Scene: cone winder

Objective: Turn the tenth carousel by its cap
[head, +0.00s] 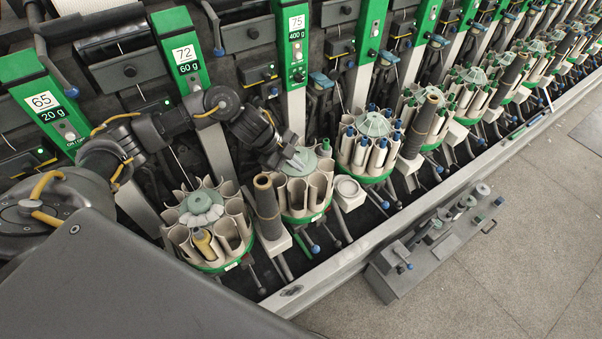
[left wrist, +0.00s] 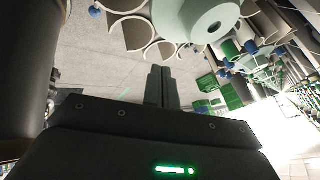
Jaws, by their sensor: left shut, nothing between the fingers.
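A carousel (head: 321,186) with pale cups and a green base stands under my left gripper (head: 293,161). Its pale green cap (head: 302,165) is partly hidden by the gripper. In the left wrist view the cap (left wrist: 195,18) with a dark centre hole shows at the top, among the cups. My left gripper (left wrist: 161,78) is shut and empty, its fingers beside the cap in that view; I cannot tell whether they touch it. No number on this carousel is readable. My right gripper is not in view.
A neighbouring carousel (head: 235,231) holding a yellowish tube stands to the left, another with blue-tipped tubes (head: 374,143) to the right. A dark cone (head: 267,205) stands close by. A grey rail (head: 340,261) runs along the front. A grey tool rack (head: 425,246) is on the floor.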

